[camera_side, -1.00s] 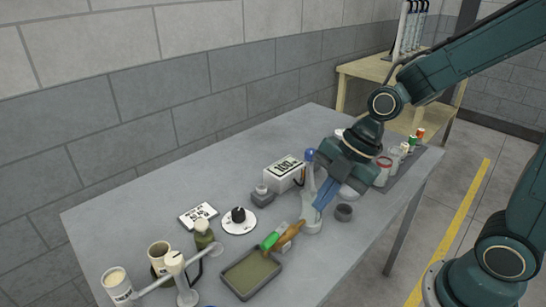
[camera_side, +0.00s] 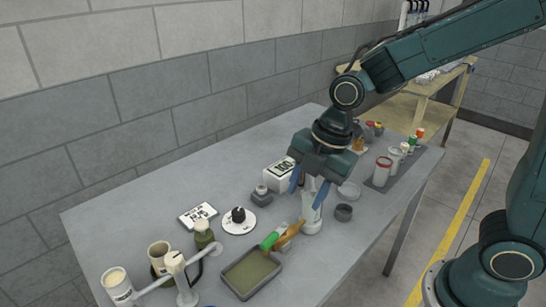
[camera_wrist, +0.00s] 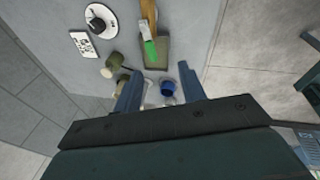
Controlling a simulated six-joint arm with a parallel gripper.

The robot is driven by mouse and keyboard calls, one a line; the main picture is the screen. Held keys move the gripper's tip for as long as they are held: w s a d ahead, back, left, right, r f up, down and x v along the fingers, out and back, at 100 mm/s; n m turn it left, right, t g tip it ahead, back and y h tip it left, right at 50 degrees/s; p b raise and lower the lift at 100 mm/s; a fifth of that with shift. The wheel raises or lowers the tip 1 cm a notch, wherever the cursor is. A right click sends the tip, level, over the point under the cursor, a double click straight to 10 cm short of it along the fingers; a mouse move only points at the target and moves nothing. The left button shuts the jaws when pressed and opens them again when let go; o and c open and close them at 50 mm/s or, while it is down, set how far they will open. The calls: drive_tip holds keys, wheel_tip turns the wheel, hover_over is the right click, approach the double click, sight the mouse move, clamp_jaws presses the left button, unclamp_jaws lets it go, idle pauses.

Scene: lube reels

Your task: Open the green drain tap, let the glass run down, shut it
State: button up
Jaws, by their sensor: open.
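A green piece (camera_side: 270,241) joined end to end with an orange-brown piece (camera_side: 290,233) lies at the edge of a shallow tray (camera_side: 231,285); I cannot tell whether it is the drain tap or a brush. The green piece also shows in the wrist view (camera_wrist: 150,48), above my fingers. A pale upright post on a round foot (camera_side: 311,226) stands to its right. My gripper (camera_side: 308,187) is open and empty, its blue fingers at the upper post. In the wrist view a blue round top (camera_wrist: 167,88) shows between the fingers. No sight glass is clearly visible.
A white box with a display (camera_side: 278,176) stands close left of my gripper, with a black dial on a white disc (camera_side: 239,219) farther left. A dark cup (camera_side: 343,212) stands right of the post. Several jars and a white-armed stand (camera_side: 174,263) crowd the front left.

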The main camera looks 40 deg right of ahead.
sight(272, 236)
drive_tip(key=shift+h, duration=0.9)
drive_tip(key=a, duration=0.1)
drive_tip(key=w+a+r, duration=0.1)
drive_tip(key=w+a, duration=0.1)
drive_tip(key=a, duration=0.1)
drive_tip(key=shift+r, duration=0.15)
drive_tip(key=shift+w+a+f, duration=0.1)
drive_tip(key=shift+w+f, duration=0.35)
drive_tip(key=shift+f, duration=1.8)
drive_tip(key=shift+w+f, duration=0.4)
drive_tip(key=shift+f, duration=1.85)
drive_tip(key=shift+w+a+f, duration=0.1)
drive_tip(key=shift+w+f, duration=0.35)
drive_tip(key=shift+f, duration=1.8)
clamp_jaws()
